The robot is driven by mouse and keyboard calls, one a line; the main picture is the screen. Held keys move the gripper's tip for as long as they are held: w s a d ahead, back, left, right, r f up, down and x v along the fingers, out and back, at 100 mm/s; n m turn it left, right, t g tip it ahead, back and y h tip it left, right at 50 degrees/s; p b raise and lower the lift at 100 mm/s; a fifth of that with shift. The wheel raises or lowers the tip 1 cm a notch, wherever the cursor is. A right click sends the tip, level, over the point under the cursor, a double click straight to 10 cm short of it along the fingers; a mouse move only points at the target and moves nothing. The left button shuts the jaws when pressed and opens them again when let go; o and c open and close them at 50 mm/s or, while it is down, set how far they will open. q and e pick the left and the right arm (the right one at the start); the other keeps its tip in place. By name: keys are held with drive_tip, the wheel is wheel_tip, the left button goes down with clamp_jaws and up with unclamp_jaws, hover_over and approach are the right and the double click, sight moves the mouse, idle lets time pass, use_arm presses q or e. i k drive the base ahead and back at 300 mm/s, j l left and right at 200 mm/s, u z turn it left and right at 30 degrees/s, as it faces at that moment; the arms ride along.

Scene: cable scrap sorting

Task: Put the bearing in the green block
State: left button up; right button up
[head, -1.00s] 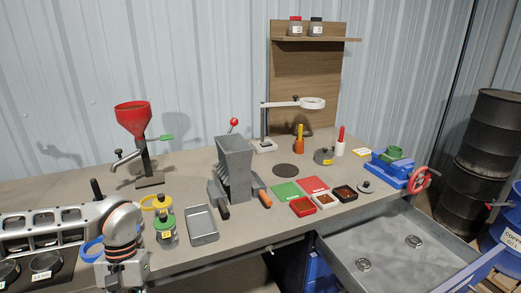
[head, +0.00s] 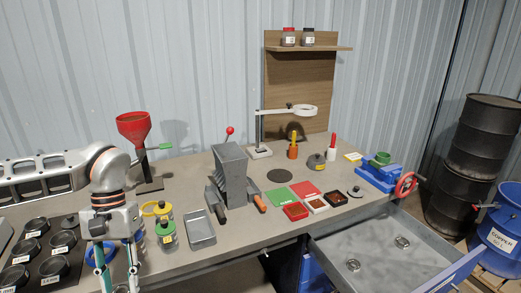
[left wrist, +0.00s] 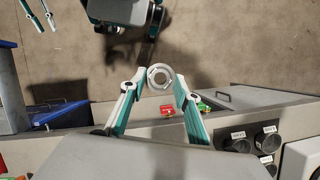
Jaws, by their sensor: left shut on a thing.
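A grey ring, the bearing (left wrist: 160,77), is between the fingertips of my left gripper (left wrist: 159,84) in the left wrist view. The gripper is shut on it and holds it above the floor, in front of the workbench. In the head view my left gripper (head: 118,278) points down at the lower left, its tips near the bottom edge. The green block (head: 380,158) sits at the blue vise on the bench's right end, far from this gripper. My right gripper (left wrist: 44,20) shows at the left wrist view's top left, its fingers apart and empty.
The open drawer (head: 375,240) holds two other metal rings. A grey tray (head: 199,230), jars, a metal press (head: 231,175) and a red funnel (head: 133,125) stand on the bench. Green and red mats and small bins lie toward the right.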

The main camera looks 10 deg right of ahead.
sight(382, 161)
drive_tip(key=i+l+z, duration=0.1)
drive_tip(key=z, duration=0.35)
drive_tip(key=i+l+z, duration=0.1)
drive_tip(key=z, duration=0.35)
drive_tip(key=i+l+z, duration=0.1)
drive_tip(key=z, duration=0.3)
drive_tip(key=i+z, duration=0.25)
drive_tip(key=z, duration=0.15)
drive_tip(key=i+z, duration=0.2)
drive_tip(key=z, duration=0.15)
drive_tip(key=i+l+z, duration=0.15)
drive_tip(key=i+z, duration=0.2)
drive_tip(key=i, duration=0.55)
drive_tip(key=i+j+z, duration=0.15)
drive_tip(key=i+z, duration=0.25)
drive_tip(key=i, duration=0.5)
drive_tip(key=u, duration=0.45)
drive_tip(key=i+l+u, duration=0.1)
drive_tip(key=u, duration=0.35)
drive_tip(key=i+u, duration=0.1)
drive_tip(key=u, duration=0.35)
drive_tip(key=l+u, duration=0.15)
drive_tip(key=u, duration=0.3)
drive_tip(key=l+u, duration=0.1)
drive_tip(key=u, duration=0.35)
drive_tip(key=i+l, duration=0.05)
